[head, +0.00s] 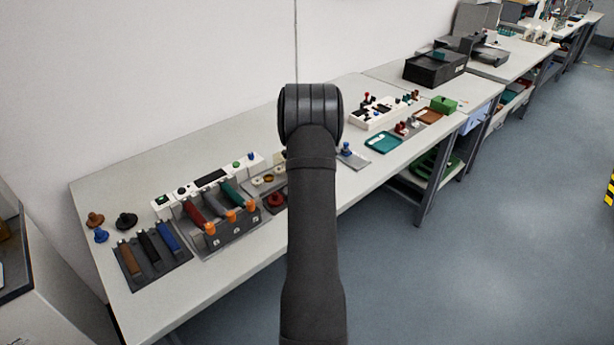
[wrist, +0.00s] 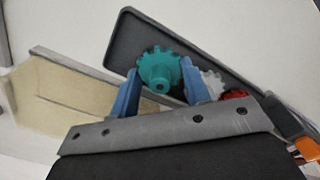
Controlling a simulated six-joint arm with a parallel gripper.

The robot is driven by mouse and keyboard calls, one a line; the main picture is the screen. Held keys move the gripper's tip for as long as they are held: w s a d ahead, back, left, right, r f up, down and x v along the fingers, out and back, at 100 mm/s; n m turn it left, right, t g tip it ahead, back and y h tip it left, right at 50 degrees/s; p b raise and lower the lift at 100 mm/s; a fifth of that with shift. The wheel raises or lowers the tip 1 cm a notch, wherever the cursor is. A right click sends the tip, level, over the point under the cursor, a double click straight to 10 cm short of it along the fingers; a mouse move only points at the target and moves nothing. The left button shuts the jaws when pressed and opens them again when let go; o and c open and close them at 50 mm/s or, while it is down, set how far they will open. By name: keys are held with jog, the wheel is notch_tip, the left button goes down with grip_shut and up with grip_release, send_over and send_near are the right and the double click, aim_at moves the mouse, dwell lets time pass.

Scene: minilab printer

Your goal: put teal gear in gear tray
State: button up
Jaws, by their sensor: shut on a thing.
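The teal gear (wrist: 158,66) is toothed with a round hub and sits between the two blue fingers of my gripper (wrist: 158,92) in the wrist view. My gripper is shut on it. A dark grey tray with a raised rim (wrist: 122,28) lies behind and below the gear; it looks like the gear tray. I cannot tell the height of the gear above it. A white gear (wrist: 213,83) and a red gear (wrist: 236,94) show beside the right finger, partly hidden by the gripper. In the head view my arm hides the gripper and the teal gear.
A beige panel with a grey edge (wrist: 75,62) lies left of the tray. In the head view, the long white table (head: 130,180) holds a rack with orange-tipped handles (head: 225,228), a teal tray (head: 382,141) and a green block (head: 444,104). A wall runs along the back.

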jog(key=shift+f, duration=0.25)
jog(key=o, duration=0.7)
jog(key=shift+f, duration=0.15)
notch_tip(320, 180, up, 12)
jog(key=shift+r, duration=0.2)
